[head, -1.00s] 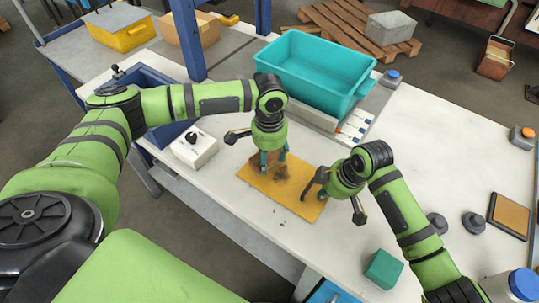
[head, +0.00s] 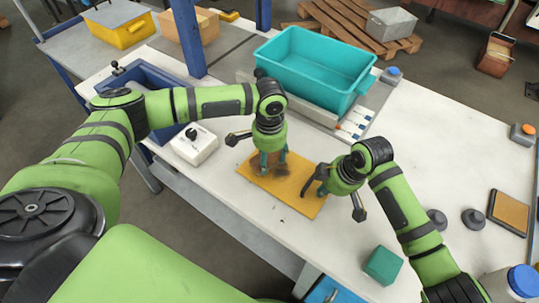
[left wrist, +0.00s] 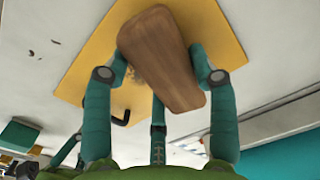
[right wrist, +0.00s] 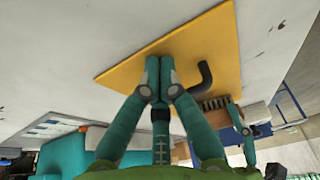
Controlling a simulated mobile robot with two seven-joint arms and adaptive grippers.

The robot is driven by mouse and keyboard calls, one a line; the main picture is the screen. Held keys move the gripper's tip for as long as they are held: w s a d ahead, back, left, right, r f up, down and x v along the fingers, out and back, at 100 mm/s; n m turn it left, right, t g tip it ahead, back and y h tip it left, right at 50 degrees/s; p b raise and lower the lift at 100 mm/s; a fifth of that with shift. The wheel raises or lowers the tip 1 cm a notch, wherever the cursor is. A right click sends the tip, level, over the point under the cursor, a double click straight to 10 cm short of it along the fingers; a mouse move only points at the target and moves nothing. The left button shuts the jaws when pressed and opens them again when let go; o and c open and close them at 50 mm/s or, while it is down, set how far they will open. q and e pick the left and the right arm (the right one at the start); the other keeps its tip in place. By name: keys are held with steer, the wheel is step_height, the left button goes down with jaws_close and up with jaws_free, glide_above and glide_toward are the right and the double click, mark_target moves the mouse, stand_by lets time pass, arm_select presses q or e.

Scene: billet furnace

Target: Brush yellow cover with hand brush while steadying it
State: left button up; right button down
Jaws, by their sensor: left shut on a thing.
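The yellow cover (head: 299,200) lies flat on the white table, with a black bent handle (right wrist: 204,76) on it. My left gripper (head: 273,160) is shut on a hand brush with a wooden back (left wrist: 163,58) and holds it over the cover's left part. Bristles show under the brush in the right wrist view (right wrist: 213,103). A faint dark smudge shows on the cover beside the brush in the left wrist view. My right gripper (right wrist: 157,75) has its fingers together, tips at the cover, beside the handle. Whether they press on it cannot be told.
A teal bin (head: 312,66) stands behind the cover. A white box with a black knob (head: 194,146) stands to the left. A green block (head: 383,266) and dark round knobs (head: 473,219) lie to the right. Small dark specks lie on the table near the cover.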

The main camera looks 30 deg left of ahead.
arm_select(q)
steer(key=shift+f, duration=0.2)
arm_select(e)
steer(key=shift+s+d+f, duration=0.1)
steer(key=shift+s+f, duration=0.1)
steer(key=shift+f, duration=0.05)
arm_select(q)
steer(key=shift+d, duration=0.15)
